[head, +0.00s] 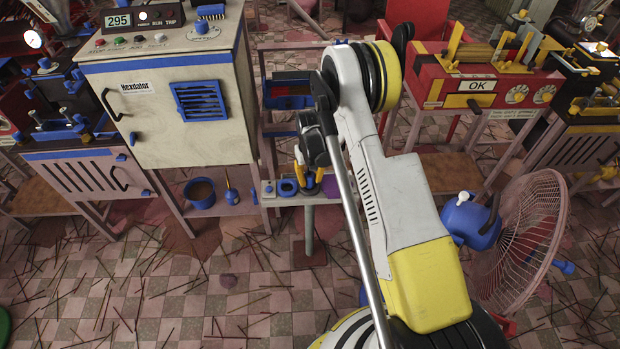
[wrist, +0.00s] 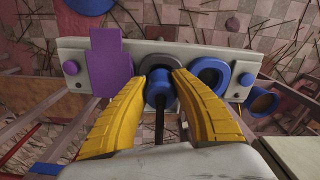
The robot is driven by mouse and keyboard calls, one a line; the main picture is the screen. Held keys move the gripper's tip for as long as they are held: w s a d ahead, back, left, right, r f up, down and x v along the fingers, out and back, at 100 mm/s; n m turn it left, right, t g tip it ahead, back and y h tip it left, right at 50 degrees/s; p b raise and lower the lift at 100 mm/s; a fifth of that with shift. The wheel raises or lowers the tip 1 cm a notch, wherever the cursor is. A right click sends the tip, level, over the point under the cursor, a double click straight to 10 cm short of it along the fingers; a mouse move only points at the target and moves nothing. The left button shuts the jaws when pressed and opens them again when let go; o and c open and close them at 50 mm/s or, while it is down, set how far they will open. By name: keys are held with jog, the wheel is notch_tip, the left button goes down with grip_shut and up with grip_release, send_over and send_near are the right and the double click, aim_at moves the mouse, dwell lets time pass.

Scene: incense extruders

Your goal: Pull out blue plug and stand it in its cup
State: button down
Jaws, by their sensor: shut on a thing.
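The blue plug (wrist: 161,88), with a dark stem, sits between the yellow fingers of my gripper (wrist: 161,76) in the wrist view. My gripper is shut on it. The plug lines up with a grey ring (wrist: 158,61) on a pale bar; I cannot tell whether it is still inside the ring. In the head view my gripper (head: 307,177) is at the narrow pale ledge, with blue showing between its fingers. A hollow blue ring (wrist: 211,70), possibly a cup, is just right of the plug. It also shows in the head view (head: 287,187).
A purple piece (wrist: 109,60) is left of my gripper on the bar. A blue pot (head: 200,195) stands on the shelf under the pale cabinet (head: 160,95). A fan (head: 520,240) stands at right; sticks litter the floor.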

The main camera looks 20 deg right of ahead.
jog(key=shift+f, duration=0.55)
jog(key=c, duration=1.1)
grip_release()
jog(key=shift+o, duration=0.2)
